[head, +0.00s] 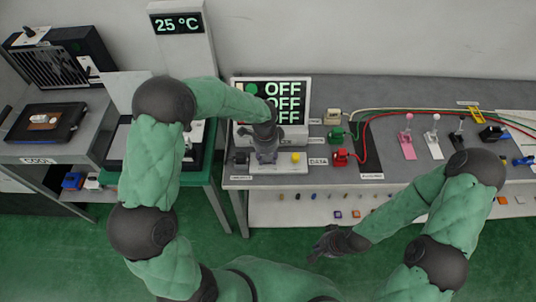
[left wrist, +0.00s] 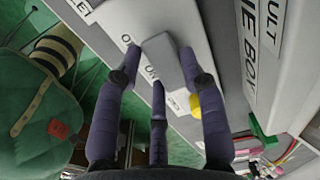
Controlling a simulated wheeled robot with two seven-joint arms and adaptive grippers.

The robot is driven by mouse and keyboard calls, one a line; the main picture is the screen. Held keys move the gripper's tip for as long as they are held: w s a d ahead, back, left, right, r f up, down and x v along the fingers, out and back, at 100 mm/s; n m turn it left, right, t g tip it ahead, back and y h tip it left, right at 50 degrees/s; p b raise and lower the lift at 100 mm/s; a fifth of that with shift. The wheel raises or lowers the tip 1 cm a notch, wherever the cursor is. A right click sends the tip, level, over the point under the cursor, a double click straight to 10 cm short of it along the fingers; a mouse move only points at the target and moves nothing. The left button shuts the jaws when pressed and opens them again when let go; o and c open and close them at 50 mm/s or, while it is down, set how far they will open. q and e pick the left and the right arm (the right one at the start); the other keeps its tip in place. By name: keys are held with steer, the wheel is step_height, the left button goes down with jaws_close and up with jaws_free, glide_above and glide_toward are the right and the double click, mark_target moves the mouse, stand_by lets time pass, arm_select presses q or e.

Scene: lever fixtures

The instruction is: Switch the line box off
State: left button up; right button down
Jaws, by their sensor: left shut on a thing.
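The line box is a pale panel (head: 280,169) on the front of the grey bench, below a screen (head: 271,101) that reads OFF on three rows beside a green dot. In the left wrist view, a grey block-shaped handle (left wrist: 163,50) stands out from the pale panel, beside partly hidden lettering. My left gripper (head: 265,153) is over the panel. In the left wrist view my left gripper (left wrist: 156,72) is shut on the grey handle, with fingers on either side of it. My right gripper (head: 322,246) hangs in front of the bench, away from the box; its fingers are too small to read.
Green (head: 336,135) and red (head: 341,157) plugs with cables lie further right, then pink (head: 407,143) and white (head: 433,143) levers. A temperature display (head: 178,24) stands behind.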

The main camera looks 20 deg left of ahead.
mark_target(266, 159)
arm_select(q)
steer(key=o, duration=1.2)
steer(key=shift+c, duration=0.2)
step_height(266, 159, up, 12)
steer(key=shift+a, duration=0.25)
steer(key=shift+s+f, duration=0.1)
steer(key=shift+s, duration=0.05)
